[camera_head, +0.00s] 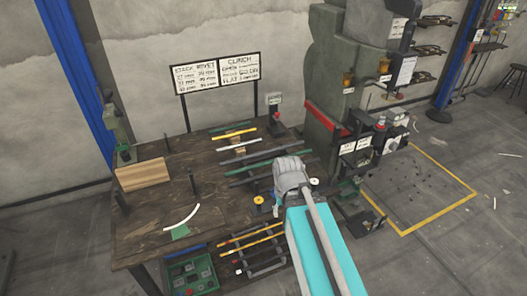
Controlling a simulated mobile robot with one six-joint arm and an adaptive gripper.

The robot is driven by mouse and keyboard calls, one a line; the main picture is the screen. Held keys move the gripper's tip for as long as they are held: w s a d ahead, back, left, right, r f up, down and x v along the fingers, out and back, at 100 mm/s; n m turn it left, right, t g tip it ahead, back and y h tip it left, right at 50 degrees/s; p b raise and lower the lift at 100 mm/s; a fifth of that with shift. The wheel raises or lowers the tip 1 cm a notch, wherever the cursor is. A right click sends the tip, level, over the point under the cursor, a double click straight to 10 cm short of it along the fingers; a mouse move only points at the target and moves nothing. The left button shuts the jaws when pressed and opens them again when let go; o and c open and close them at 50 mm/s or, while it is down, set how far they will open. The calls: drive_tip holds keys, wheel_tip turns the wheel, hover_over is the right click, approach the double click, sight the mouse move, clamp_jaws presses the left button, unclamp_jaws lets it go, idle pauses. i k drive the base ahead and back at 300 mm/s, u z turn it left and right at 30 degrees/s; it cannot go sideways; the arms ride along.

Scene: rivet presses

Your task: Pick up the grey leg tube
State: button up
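Several long tubes lie roughly parallel on the right part of the wooden workbench (160,231). I cannot tell for sure which one is the grey leg tube; the light grey one fits the colour best. My gripper (291,165) is over the bench's right edge, at the near side of the tubes. My own wrist hides its fingers, so its opening does not show.
A large green press (330,75) stands right of the bench. Sign boards (216,73) rise behind the bench. More tubes (258,250) lie low in front.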

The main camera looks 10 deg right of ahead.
sight(229, 162)
drive_tip(key=i, duration=0.95)
drive_tip(key=z, duration=0.05)
